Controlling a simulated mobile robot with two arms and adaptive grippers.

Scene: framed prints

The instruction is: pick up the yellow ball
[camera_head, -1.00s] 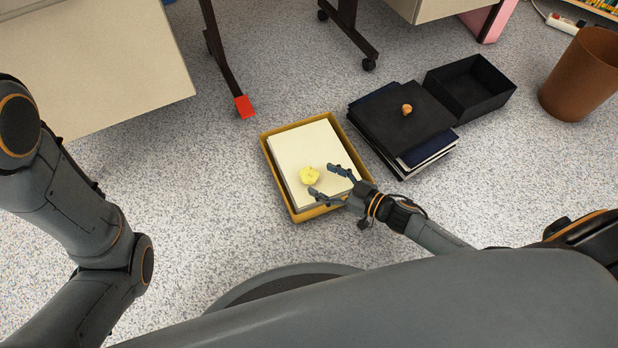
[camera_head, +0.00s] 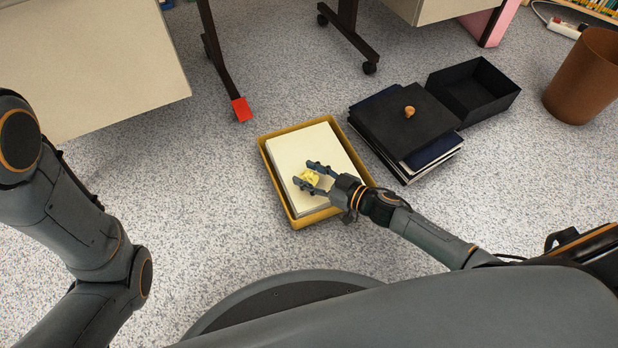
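The yellow ball (camera_head: 310,177) is small and lumpy and lies on a cream stack of paper (camera_head: 300,150) in a yellow tray (camera_head: 272,173) on the floor. My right gripper (camera_head: 305,173) reaches in from the right, with one finger on the far side of the ball and one on the near side. The fingers appear closed against the ball and partly hide it. I cannot see any lift off the paper. My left arm shows at the left, but its gripper is out of view.
A dark stack of folders (camera_head: 405,125) with a small orange-brown object (camera_head: 409,112) on top lies right of the tray. An open black box (camera_head: 472,92) and a brown bin (camera_head: 585,80) stand farther right. Table legs stand behind. Speckled floor left of the tray is clear.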

